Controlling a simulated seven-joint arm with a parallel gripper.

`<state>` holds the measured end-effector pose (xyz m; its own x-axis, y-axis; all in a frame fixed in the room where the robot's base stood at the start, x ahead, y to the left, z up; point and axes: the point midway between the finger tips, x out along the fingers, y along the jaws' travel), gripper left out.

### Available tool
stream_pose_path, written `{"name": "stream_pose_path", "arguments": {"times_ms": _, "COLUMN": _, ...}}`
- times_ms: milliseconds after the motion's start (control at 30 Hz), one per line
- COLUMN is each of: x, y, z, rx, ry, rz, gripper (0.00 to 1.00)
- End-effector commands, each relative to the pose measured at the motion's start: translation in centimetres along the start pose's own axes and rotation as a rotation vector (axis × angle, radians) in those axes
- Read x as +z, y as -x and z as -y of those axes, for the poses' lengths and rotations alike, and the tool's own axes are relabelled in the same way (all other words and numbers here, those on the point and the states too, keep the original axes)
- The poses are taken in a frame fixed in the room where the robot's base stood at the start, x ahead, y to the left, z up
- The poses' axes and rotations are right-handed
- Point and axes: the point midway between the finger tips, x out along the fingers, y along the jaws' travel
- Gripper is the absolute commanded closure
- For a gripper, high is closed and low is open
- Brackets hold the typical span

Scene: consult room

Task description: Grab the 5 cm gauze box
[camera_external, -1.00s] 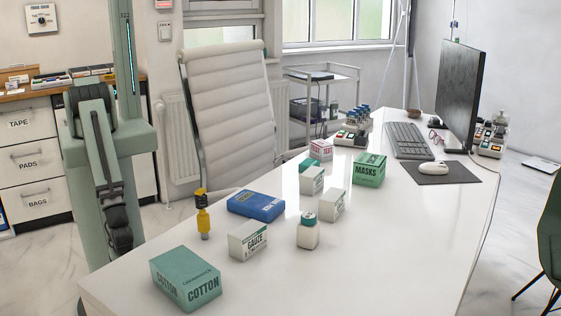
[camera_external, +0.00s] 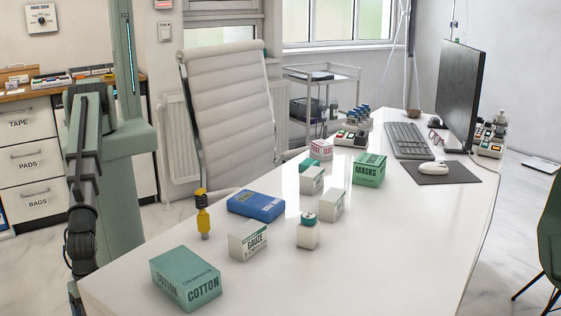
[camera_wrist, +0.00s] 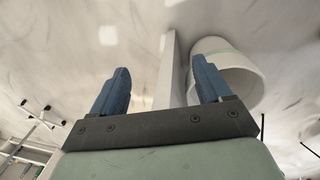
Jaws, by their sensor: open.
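A white and green box lettered GAUZE (camera_external: 248,241) stands on the white desk, behind and right of the green cotton box; its small size print is not clearly legible. Two similar small white boxes stand farther back, one at the middle (camera_external: 333,204) and one beyond it (camera_external: 312,180); their lettering is too small to read. My gripper shows in the wrist view (camera_wrist: 160,72), its two blue fingers apart with nothing held between them. In the external view my arm hangs down left of the desk, well away from the gauze boxes.
The desk's front right is clear. The wrist view shows a white round bin (camera_wrist: 235,75).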

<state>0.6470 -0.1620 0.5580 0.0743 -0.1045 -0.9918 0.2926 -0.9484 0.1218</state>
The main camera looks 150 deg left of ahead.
Motion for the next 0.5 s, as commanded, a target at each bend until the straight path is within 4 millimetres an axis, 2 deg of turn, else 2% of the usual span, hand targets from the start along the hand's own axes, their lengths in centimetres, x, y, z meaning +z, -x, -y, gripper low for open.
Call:
{"name": "stream_pose_path", "arguments": {"times_ms": 33, "x": -1.7, "y": 1.2, "z": -2.1, "rx": 0.023, "ry": 0.011, "rz": -0.028, "gripper": 0.22}}
{"name": "stream_pose_path", "arguments": {"times_ms": 200, "x": -5.6, "y": 5.5, "z": -7.9, "rx": 0.096, "ry": 0.063, "rz": -0.101, "gripper": 0.22}}
{"name": "stream_pose_path", "arguments": {"times_ms": 400, "x": -10.2, "y": 11.3, "z": -13.4, "rx": 0.179, "ry": 0.151, "rz": -0.164, "gripper": 0.22}}
{"name": "stream_pose_path", "arguments": {"times_ms": 500, "x": -12.5, "y": 14.4, "z": -15.3, "rx": 0.212, "ry": 0.210, "rz": -0.185, "gripper": 0.22}}
